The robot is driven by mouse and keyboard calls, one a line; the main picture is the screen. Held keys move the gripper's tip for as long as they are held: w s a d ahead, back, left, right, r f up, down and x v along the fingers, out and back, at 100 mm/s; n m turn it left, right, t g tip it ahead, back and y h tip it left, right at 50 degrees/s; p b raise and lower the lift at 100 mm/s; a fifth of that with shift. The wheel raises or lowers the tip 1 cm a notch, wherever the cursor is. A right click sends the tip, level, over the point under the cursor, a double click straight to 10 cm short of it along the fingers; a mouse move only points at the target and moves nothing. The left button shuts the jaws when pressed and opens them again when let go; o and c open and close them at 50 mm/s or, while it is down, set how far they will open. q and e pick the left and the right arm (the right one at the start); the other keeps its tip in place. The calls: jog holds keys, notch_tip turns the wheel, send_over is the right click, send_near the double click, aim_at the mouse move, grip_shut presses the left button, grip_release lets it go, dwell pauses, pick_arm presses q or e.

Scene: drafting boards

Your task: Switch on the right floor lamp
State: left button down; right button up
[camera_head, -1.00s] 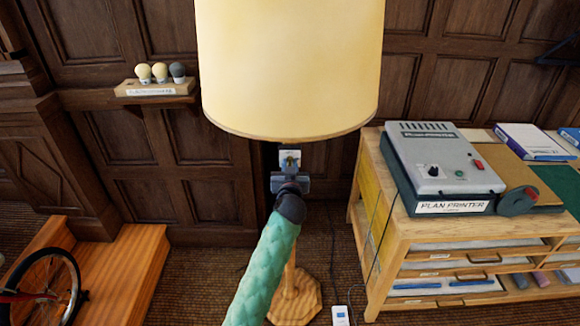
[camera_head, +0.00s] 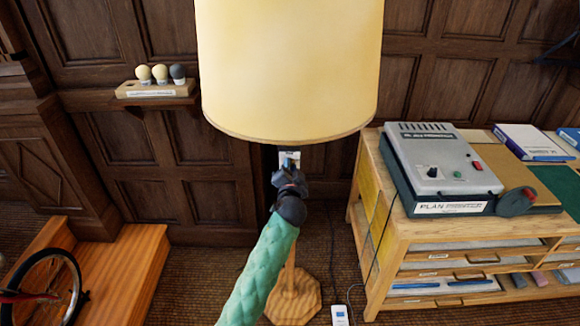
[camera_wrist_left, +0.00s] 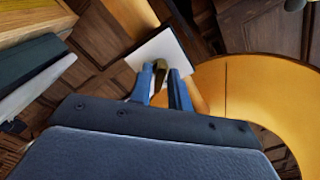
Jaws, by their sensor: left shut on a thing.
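One floor lamp is in view, with a cream shade (camera_head: 290,70), a wooden pole (camera_head: 291,262) and an eight-sided wooden base (camera_head: 293,300). The shade also shows in the left wrist view (camera_wrist_left: 262,85), orange-yellow. I cannot tell whether the lamp is lit. My left gripper (camera_head: 289,163) is just under the shade, in front of the pole. In the left wrist view its blue fingers (camera_wrist_left: 163,85) are shut on a small dark brass knob (camera_wrist_left: 160,70), in front of a white plate (camera_wrist_left: 160,52). The fingers partly hide the knob. My right gripper is not in view.
A wooden drawer cabinet (camera_head: 400,240) with a grey plan printer (camera_head: 440,165) stands close on the right. A wall shelf (camera_head: 155,90) holds bulbs on the left. A white device (camera_head: 340,315) with a cord lies on the floor near the base.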

pick_arm(q)
jog(key=shift+f+m+p, duration=0.1)
jog(key=shift+m+p, duration=1.45)
jog(key=shift+m, duration=2.75)
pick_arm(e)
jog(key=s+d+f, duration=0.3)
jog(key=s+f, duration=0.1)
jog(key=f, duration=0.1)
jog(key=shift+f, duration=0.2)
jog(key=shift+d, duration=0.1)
pick_arm(q)
jog(key=c, duration=1.5)
grip_release()
